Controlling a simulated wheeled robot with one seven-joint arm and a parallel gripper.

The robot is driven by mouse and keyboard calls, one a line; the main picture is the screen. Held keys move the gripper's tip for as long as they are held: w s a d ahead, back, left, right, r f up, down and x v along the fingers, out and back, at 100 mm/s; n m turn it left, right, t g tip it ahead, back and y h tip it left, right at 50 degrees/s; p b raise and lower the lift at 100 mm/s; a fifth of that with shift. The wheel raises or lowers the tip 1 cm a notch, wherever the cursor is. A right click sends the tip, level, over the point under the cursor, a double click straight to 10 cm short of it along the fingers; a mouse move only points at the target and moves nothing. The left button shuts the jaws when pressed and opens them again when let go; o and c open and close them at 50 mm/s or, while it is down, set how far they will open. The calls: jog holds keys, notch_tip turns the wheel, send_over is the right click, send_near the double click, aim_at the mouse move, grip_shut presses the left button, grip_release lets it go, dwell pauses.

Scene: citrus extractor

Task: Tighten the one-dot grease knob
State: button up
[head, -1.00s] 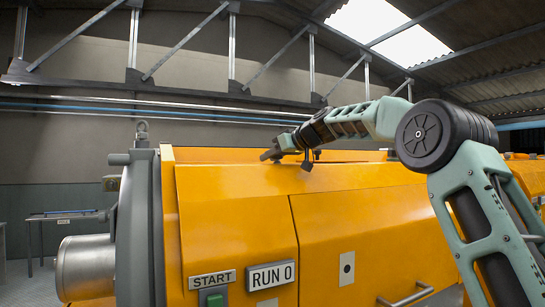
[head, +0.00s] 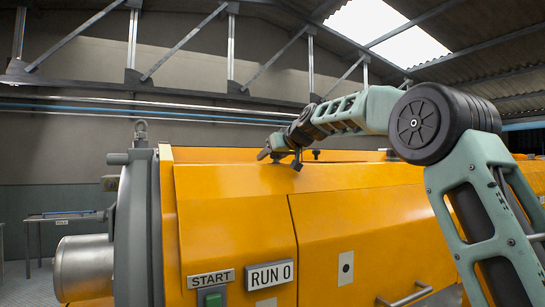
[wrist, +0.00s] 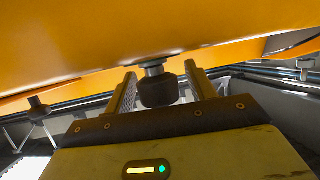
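My gripper (head: 280,160) is at the top edge of the orange machine (head: 235,215). In the wrist view, my gripper (wrist: 160,88) is open, with one finger on each side of a dark knob (wrist: 157,91) on a short metal stem. Narrow gaps show between the knob and both fingers. A second dark knob (wrist: 38,106) stands to the left in the wrist view. In the head view, a small black knob (head: 316,153) shows to the right of my gripper. I cannot make out dots on any knob, so I cannot tell which is the one-dot knob.
The orange housing is close to my fingers in the wrist view. A grey end flange (head: 136,225) with a lifting eye stands at the machine's left.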

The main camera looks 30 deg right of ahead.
jog(key=b+v, duration=0.7)
jog(key=v, duration=1)
jog(key=shift+s+d+b, duration=0.15)
jog(key=shift+b, duration=0.25)
jog(key=shift+r, duration=0.1)
